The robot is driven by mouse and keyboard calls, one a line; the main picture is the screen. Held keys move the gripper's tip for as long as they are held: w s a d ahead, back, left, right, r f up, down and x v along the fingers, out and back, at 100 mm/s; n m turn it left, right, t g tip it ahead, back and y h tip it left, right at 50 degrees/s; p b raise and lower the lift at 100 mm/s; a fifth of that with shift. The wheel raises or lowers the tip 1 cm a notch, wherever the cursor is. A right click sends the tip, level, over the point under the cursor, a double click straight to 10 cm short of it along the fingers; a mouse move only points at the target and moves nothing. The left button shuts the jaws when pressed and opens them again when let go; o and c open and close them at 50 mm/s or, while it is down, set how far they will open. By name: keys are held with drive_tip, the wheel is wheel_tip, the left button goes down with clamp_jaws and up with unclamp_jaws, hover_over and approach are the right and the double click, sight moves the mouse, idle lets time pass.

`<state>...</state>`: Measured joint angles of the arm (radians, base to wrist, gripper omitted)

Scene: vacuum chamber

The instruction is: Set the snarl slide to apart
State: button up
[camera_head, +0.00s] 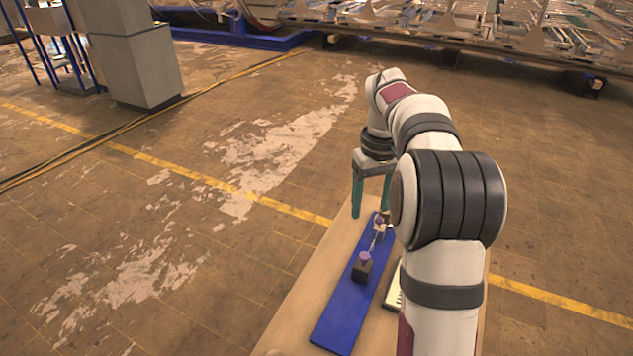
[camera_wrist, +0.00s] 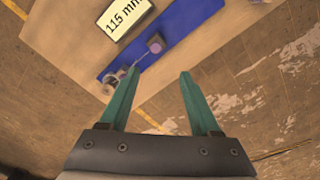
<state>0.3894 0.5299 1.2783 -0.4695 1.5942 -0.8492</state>
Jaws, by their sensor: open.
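The snarl slide is a long blue board (camera_head: 337,326) on a wooden table; it also shows in the wrist view (camera_wrist: 195,18). A dark block with a purple knob (camera_head: 364,258) stands mid-board; its purple top shows in the wrist view (camera_wrist: 155,43). A paler block with a purple top (camera_head: 380,221) stands near the far end, partly behind my gripper's left finger in the wrist view (camera_wrist: 121,74). A thin pale strand runs between the blocks. My gripper (camera_head: 370,212) is open and empty, with its teal fingers above and beyond the far end of the board.
A white panel reading "115 mm" (camera_wrist: 125,14) lies beside the board; my arm partly hides it in the head view (camera_head: 394,292). The wooden table (camera_head: 300,312) is narrow, with open floor around it. A grey cabinet (camera_head: 133,60) stands far away at upper left.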

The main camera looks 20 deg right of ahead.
sight(364, 256)
drive_tip(key=f, duration=1.6)
drive_tip(key=shift+w+d+f, duration=0.1)
drive_tip(key=shift+w+d, duration=0.2)
drive_tip(key=shift+d, duration=0.1)
clamp_jaws()
drive_tip(key=shift+a, duration=0.1)
